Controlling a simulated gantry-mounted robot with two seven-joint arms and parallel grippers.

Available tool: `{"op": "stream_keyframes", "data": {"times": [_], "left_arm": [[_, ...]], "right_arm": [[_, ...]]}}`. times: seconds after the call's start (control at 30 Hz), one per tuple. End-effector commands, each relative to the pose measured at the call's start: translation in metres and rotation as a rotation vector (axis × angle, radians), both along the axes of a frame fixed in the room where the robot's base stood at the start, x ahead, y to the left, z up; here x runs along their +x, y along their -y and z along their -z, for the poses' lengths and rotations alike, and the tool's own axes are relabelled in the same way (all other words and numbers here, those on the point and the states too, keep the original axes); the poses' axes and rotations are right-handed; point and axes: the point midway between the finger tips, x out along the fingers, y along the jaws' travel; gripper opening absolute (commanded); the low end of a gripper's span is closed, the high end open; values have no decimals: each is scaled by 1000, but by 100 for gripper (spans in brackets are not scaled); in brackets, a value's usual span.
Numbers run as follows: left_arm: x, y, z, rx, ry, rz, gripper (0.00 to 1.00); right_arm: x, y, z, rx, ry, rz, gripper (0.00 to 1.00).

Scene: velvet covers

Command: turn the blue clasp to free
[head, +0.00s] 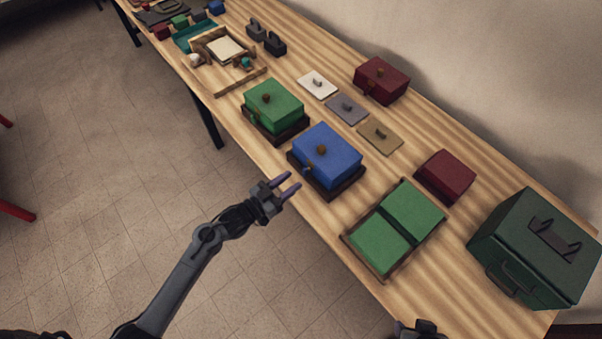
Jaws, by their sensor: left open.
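The blue box (330,152) stands on a dark base near the front edge of the table, with a brown knob on its lid. Its small brownish clasp (308,168) is on the front left side; how far it is turned is too small to tell. My left gripper (292,181) is open and empty, just short of the front of the blue box, with its fingers pointing toward it. It appears apart from the clasp. A dark part at the bottom edge (421,328) seems to belong to my right gripper; its fingers are not clear.
A green box (275,103) on a similar base stands to the left. A tray with two green panels (345,238) lies to the right. Flat plates with small handles (380,137), dark red boxes (445,174) and a dark green case (530,245) stand behind and right.

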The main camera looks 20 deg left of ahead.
Motion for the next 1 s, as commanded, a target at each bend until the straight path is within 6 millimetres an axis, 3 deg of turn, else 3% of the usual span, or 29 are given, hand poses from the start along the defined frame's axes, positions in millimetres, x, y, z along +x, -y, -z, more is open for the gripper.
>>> {"op": "stream_keyframes", "data": {"times": [0.3,0.73,0.77,1.0], "left_arm": [[35,19,0,-1,0,0,40],[42,22,0,0,0,-1,40],[42,22,0,0,0,-1,39],[42,22,0,0,-1,-1,2]], "right_arm": [[3,-1,3,5,7,5,43],[4,-1,3,5,10,6,43],[4,0,3,5,10,6,43],[4,1,3,-1,9,2,43]]}}
